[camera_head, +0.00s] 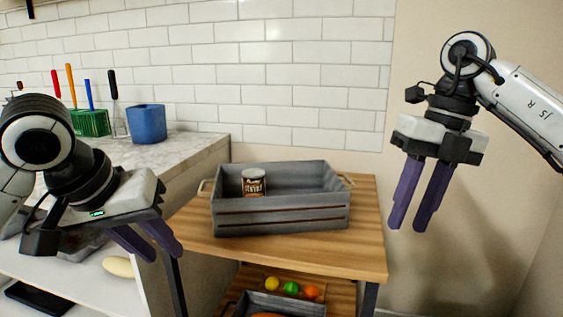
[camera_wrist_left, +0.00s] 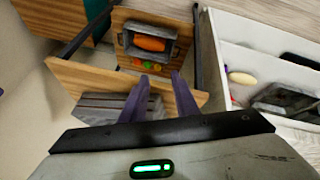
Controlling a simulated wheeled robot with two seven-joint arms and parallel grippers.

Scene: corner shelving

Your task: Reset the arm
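My left gripper (camera_head: 148,240) is at the left in the head view, in front of the counter and left of the wooden shelf. Its two purple fingers are apart with nothing between them; they also show in the left wrist view (camera_wrist_left: 164,92). My right gripper (camera_head: 408,214) hangs at the right in the head view, fingers pointing down, beside the shelf's right edge and in front of the beige wall. Its fingers show a narrow gap and hold nothing. Both grippers are apart from the objects around them.
A grey crate (camera_head: 285,220) holding a can (camera_head: 253,182) stands on the wooden shelf top (camera_head: 362,240). Below are several round fruits (camera_head: 291,288) and another crate (camera_wrist_left: 128,38). A blue container (camera_head: 147,123) and green utensil holder (camera_head: 90,123) stand on the counter (camera_head: 180,152).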

